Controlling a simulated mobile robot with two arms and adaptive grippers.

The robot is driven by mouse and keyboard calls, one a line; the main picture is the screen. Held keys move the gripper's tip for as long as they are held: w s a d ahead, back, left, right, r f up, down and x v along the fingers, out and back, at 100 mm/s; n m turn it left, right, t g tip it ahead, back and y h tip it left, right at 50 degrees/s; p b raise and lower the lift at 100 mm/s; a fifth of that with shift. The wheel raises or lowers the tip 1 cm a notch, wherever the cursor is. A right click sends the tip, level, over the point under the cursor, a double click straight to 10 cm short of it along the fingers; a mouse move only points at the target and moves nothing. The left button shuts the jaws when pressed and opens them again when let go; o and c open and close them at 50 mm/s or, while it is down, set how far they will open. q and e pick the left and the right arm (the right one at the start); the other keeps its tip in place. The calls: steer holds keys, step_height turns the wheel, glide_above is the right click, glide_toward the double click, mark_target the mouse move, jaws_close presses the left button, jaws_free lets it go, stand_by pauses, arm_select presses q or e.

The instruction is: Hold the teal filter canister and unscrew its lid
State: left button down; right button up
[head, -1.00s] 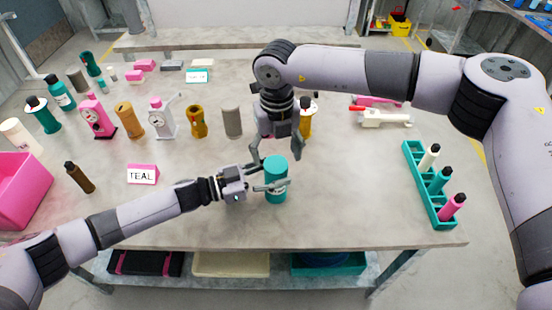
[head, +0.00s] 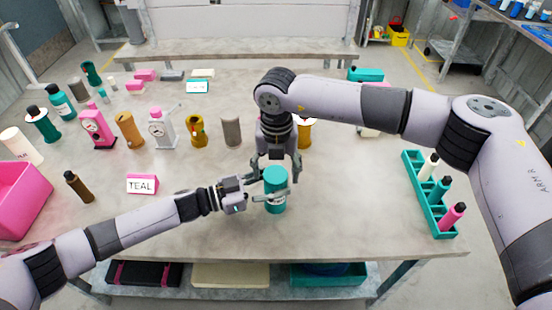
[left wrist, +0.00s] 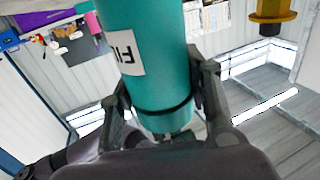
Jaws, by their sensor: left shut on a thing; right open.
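The teal canister (head: 275,203) stands upright near the middle of the table's front part; I cannot tell whether it touches the tabletop. My left gripper (head: 268,197) comes in from the left and is shut around its body. In the left wrist view the teal canister (left wrist: 160,75) sits between the two dark fingers, with a white label partly visible. Its teal lid (head: 275,173) faces up. My right gripper (head: 277,173) points down from above, open, with its fingers on either side of the lid.
Several canisters and pumps line the back left. A teal rack (head: 430,200) with bottles is at right. Tabletop around the canister is clear.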

steer(key=shift+f, duration=0.5)
steer(key=c, duration=1.2)
steer(key=shift+n, duration=1.6)
steer(key=o, duration=1.3)
steer(key=shift+c, duration=0.2)
